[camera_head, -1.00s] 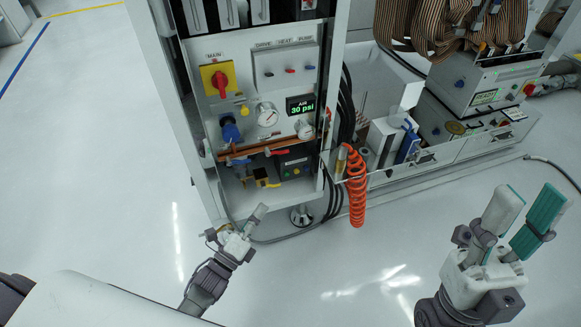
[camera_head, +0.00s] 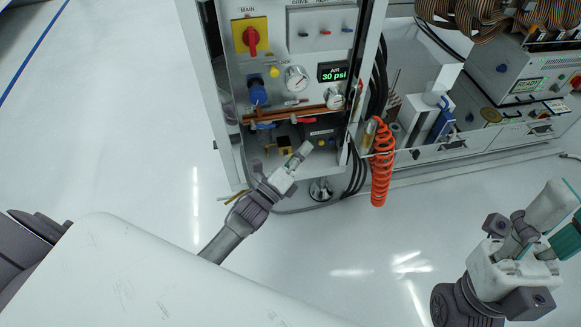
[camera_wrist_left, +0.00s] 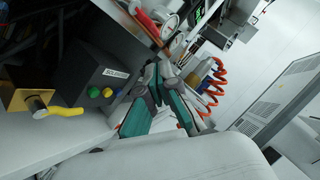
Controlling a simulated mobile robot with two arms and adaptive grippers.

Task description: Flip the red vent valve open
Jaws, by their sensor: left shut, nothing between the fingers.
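The red lever of the vent valve (camera_head: 305,120) sits on the copper pipe (camera_head: 283,115) in the cabinet, right of a blue lever (camera_head: 264,126). It also shows at the top of the left wrist view as a red handle (camera_wrist_left: 147,22). My left gripper (camera_head: 303,149) is shut and empty, just below and in front of the red lever, apart from it in the head view. In the left wrist view its teal-padded fingers (camera_wrist_left: 160,88) come together below the red handle. My right gripper (camera_head: 562,222) is open and empty at the right edge, far from the cabinet.
A black button box (camera_wrist_left: 97,80) and a brass block with a yellow lever (camera_wrist_left: 38,104) sit on the cabinet's lower shelf. A gauge (camera_head: 296,78) and a display reading 30 psi (camera_head: 333,73) are above the pipe. An orange coiled hose (camera_head: 381,168) hangs to the right.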

